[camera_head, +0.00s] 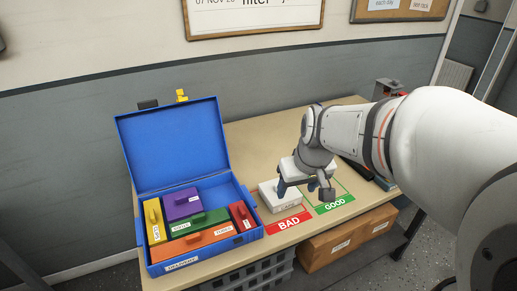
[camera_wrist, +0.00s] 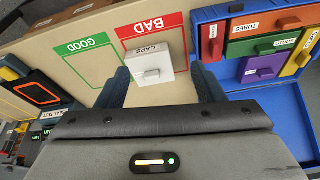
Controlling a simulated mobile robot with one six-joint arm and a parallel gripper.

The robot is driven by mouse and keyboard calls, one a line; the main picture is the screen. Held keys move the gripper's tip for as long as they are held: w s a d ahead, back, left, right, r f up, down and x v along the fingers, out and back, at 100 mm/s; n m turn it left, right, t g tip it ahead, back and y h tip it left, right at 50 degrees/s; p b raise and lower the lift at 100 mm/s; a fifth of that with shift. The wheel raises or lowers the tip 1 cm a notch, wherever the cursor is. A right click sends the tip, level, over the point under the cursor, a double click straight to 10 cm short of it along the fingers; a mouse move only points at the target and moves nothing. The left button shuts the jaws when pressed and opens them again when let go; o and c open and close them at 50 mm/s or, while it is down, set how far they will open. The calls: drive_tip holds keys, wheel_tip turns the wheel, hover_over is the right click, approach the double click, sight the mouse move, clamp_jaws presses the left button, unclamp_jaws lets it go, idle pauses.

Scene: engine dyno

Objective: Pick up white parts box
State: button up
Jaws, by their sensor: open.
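The white parts box (camera_head: 268,199) sits on the bench in the red-outlined BAD zone, just right of the blue case. It is a small box with a raised knob on its lid. In the wrist view the white box (camera_wrist: 150,65) shows a label that reads CAPS. My gripper (camera_head: 303,187) is open and empty, beside and above the box on its right in the head view. In the wrist view the two fingers of my gripper (camera_wrist: 163,78) point towards the box, one towards each side of it. I cannot tell how far above the box the fingertips are.
An open blue case (camera_head: 262,229) holds yellow, purple, green, orange and red boxes. The green-outlined GOOD zone (camera_wrist: 82,72) beside the BAD zone is empty. A dark device with an orange outline (camera_wrist: 37,90) lies beyond it. Crates stand below the bench (camera_head: 245,135).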

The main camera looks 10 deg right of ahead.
drive_tip(key=shift+n+t+y, duration=0.3)
drive_tip(key=shift+n+t, duration=0.3)
drive_tip(key=shift+n, duration=0.3)
drive_tip(key=w+f+b, duration=0.1)
drive_tip(key=w+f, duration=0.3)
drive_tip(key=w, duration=0.1)
drive_tip(key=w+f+b, duration=0.1)
drive_tip(key=w+f, duration=0.4)
drive_tip(key=w+f+b, duration=0.1)
drive_tip(key=w+f, duration=0.4)
drive_tip(key=w, duration=0.1)
drive_tip(key=shift+b, duration=0.3)
drive_tip(key=shift+c, duration=0.2)
clamp_jaws()
